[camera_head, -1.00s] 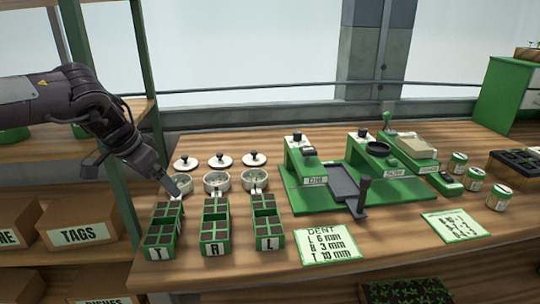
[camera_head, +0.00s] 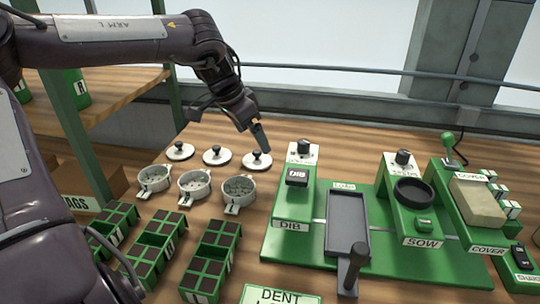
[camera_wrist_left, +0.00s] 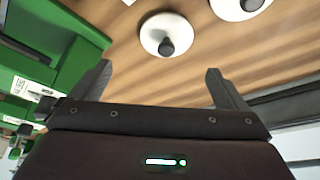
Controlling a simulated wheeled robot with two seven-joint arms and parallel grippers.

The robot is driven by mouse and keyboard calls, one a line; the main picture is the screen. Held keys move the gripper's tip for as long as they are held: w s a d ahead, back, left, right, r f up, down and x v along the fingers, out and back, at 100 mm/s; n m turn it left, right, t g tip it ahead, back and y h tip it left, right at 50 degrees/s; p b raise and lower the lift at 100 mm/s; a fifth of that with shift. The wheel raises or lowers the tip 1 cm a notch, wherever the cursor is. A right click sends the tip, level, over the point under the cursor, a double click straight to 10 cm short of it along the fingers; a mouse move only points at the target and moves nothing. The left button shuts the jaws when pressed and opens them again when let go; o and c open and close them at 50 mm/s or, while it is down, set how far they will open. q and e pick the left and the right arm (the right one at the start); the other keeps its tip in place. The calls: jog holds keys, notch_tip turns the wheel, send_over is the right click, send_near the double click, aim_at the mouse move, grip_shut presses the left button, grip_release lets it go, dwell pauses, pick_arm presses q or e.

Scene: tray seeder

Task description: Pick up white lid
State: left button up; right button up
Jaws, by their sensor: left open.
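Three white lids with black knobs lie in a row on the wooden table: a left lid (camera_head: 180,152), a middle lid (camera_head: 217,156) and a right lid (camera_head: 257,161). My right gripper is not in view.
Three round metal cups, left (camera_head: 153,179), middle (camera_head: 194,184) and right (camera_head: 238,190), stand in front of the lids. Green seed trays (camera_head: 210,262) lie nearer. The green DIB station (camera_head: 293,205) stands close on the right of the right lid.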

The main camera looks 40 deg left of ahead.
aim_at(257, 151)
pick_arm(q)
jog(key=x, duration=0.4)
jog(key=a+x, duration=0.1)
jog(key=x, duration=0.2)
jog(key=shift+f, duration=0.15)
jog(key=shift+c, duration=0.4)
jog(key=c, duration=1)
